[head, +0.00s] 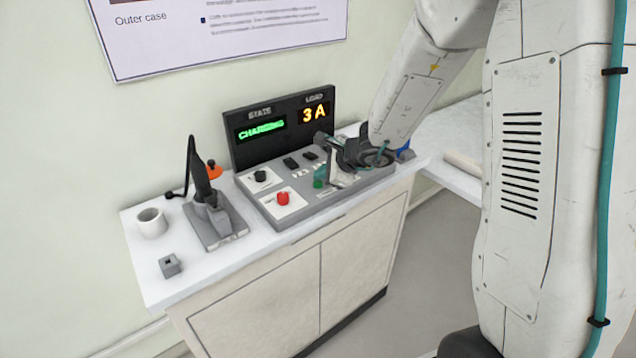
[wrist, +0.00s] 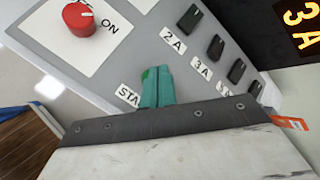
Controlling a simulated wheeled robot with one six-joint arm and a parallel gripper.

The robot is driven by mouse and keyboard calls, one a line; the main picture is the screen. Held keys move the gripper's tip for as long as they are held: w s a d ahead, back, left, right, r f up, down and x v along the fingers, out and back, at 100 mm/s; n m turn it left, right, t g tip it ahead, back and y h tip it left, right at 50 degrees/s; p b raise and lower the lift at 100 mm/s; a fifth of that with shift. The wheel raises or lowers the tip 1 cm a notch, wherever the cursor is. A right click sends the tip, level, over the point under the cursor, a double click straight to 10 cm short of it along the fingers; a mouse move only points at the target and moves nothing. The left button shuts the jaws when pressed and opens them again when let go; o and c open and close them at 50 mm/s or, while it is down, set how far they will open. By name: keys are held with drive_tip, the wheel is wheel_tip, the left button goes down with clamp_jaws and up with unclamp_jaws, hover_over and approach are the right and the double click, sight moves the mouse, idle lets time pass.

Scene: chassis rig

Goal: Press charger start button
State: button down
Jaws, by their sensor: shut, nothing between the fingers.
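The charger (head: 347,185) is a grey sloped panel on the counter with a black display board (head: 282,118) behind it. The display reads CHARGING in green and 3 A in amber. My gripper (head: 321,180) is over the front right of the panel, its teal fingertips shut with nothing between them. In the wrist view the fingertips (wrist: 156,86) reach down to the panel beside a label beginning "STA". A bit of bright green, seemingly the start button (wrist: 146,75), shows at their edge. The fingers hide most of it, and I cannot tell how far it is pressed.
A red knob (head: 283,198) is at the panel's front left, with a black knob (head: 260,176) behind it. Dark switches (wrist: 215,46) marked 2A and 3A sit near my fingers. A white mug (head: 152,223), a lever device (head: 213,215) and a small grey block (head: 170,265) stand left.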

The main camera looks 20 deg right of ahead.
sight(321, 184)
drive_tip(key=shift+r, duration=0.4)
drive_tip(key=shift+r, duration=2.5)
drive_tip(key=shift+a, duration=0.1)
drive_tip(key=s+a+r+n+g+y, duration=0.1)
drive_tip(key=s+a+r+n+g, duration=0.15)
drive_tip(key=s+n, duration=0.55)
drive_tip(key=s+a+r+n+g+y, duration=0.1)
drive_tip(key=s+a+r+n+g, duration=0.25)
drive_tip(key=s, duration=0.65)
drive_tip(key=s+d+r+n+h, duration=0.2)
drive_tip(key=s+d+n+h, duration=0.1)
drive_tip(key=s, duration=0.6)
drive_tip(key=s+d+r+n+h, duration=0.3)
drive_tip(key=s+d+n, duration=0.2)
drive_tip(key=s, duration=0.5)
drive_tip(key=shift+d+r+n+g+h, duration=0.2)
drive_tip(key=shift+d+n+g+h, duration=0.15)
drive_tip(key=shift+n, duration=0.4)
